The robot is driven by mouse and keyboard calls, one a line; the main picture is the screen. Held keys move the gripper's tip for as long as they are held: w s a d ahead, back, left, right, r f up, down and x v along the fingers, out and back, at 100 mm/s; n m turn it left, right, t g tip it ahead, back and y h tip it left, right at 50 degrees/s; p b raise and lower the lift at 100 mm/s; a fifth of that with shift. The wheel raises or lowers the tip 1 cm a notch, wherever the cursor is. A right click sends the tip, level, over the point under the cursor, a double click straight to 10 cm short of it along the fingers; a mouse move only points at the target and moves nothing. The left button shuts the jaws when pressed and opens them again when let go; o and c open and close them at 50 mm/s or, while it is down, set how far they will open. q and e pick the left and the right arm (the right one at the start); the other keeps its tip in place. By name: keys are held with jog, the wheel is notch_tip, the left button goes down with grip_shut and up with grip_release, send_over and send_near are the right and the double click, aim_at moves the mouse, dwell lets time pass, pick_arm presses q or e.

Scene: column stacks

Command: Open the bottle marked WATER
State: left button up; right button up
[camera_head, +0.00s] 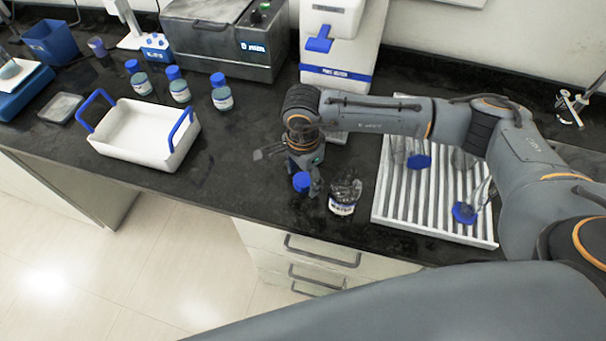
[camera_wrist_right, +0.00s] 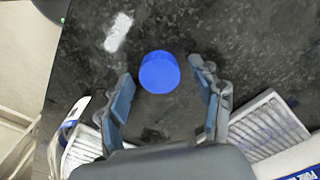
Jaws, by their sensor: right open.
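My right gripper (camera_head: 288,172) hangs low over the dark bench with its fingers spread. A blue cap (camera_head: 301,181) is right by its fingers; no bottle shows clearly beneath it. In the right wrist view the cap (camera_wrist_right: 159,72) appears between the spread fingertips of the right gripper (camera_wrist_right: 162,78), with gaps on both sides. A clear bottle (camera_head: 342,208) with a white label stands upright just right of the gripper, with no blue cap visible on top. Its label is too small to read surely. My left gripper is not in view.
A white ribbed rack (camera_head: 385,212) with blue-capped glassware lies to the right, partly under my arm. A white tray with blue handles (camera_head: 137,158) is at left; several blue-capped bottles (camera_head: 180,92) stand behind it. The bench's front edge is close to the clear bottle.

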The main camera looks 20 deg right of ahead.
aim_at(303, 179)
notch_tip(303, 179, up, 12)
jog(key=b, duration=0.3)
